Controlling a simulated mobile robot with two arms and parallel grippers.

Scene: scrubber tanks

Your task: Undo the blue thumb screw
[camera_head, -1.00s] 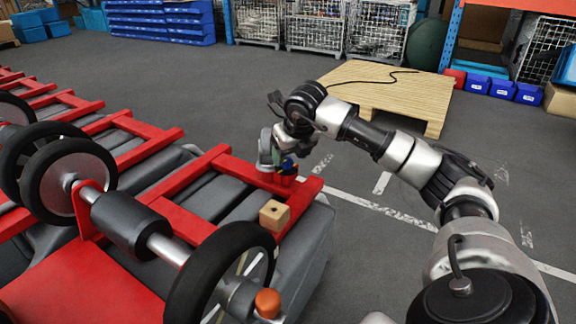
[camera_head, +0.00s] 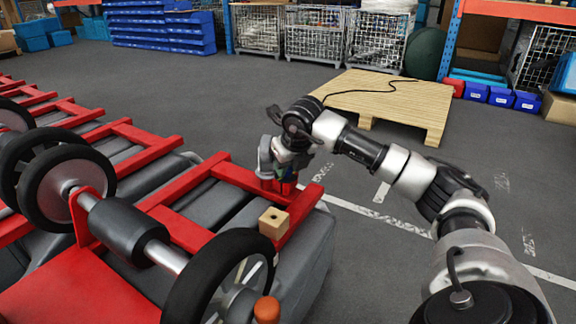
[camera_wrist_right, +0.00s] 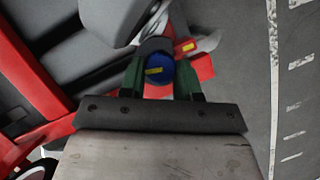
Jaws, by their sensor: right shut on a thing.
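The blue thumb screw (camera_wrist_right: 159,71) shows in the right wrist view as a round blue knob with a yellow mark. It sits between the green fingers of my right gripper (camera_wrist_right: 161,78), which is shut on it. In the head view my right gripper (camera_head: 284,178) is at the far right corner of the red frame (camera_head: 235,173). There the screw is mostly hidden by the gripper and is too small to make out well. My left gripper is not in view.
A wooden block (camera_head: 274,221) with a hole sits on the frame near the gripper. Grey tanks (camera_head: 305,255) lie under the frame, and black wheels (camera_head: 222,275) stand in front. A wooden pallet (camera_head: 385,97) stands behind. Open floor lies to the right.

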